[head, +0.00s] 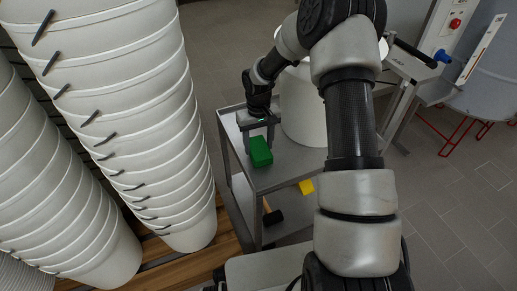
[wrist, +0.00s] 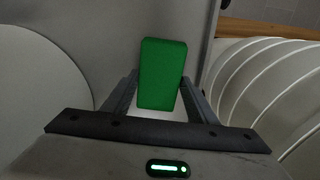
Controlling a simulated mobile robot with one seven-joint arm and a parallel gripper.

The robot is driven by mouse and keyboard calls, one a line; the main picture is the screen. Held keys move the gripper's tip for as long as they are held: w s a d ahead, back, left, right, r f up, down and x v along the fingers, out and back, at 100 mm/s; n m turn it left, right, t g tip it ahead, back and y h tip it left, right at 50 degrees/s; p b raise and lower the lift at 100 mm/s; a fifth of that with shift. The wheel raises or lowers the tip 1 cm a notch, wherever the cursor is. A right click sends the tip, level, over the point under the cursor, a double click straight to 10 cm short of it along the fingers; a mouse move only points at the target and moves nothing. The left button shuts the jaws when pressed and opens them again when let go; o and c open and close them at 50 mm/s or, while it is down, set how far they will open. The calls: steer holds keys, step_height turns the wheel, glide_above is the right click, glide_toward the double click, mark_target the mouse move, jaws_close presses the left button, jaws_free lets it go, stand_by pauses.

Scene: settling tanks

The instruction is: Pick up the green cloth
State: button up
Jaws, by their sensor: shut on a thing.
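The green cloth (head: 261,151) is a folded, block-shaped green piece at the grey metal cart's top (head: 284,176). In the wrist view the cloth (wrist: 162,75) stands out between the two fingers. My gripper (head: 259,138) points down over the cart top, beside the white bucket. In the wrist view my gripper (wrist: 160,100) is shut on the cloth, with a finger at each side of it. I cannot tell whether the cloth still touches the cart top.
A white bucket (head: 302,112) stands on the cart close to my gripper. Tall stacks of white buckets (head: 130,110) rise at the left on a wooden pallet (head: 190,268). A yellow item (head: 306,187) and a black item (head: 272,217) lie on the cart's lower shelf.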

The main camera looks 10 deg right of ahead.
mark_target(258, 147)
steer(key=shift+r, duration=0.15)
step_height(258, 147, up, 10)
steer(key=p, duration=0.2)
steer(key=shift+p, duration=0.4)
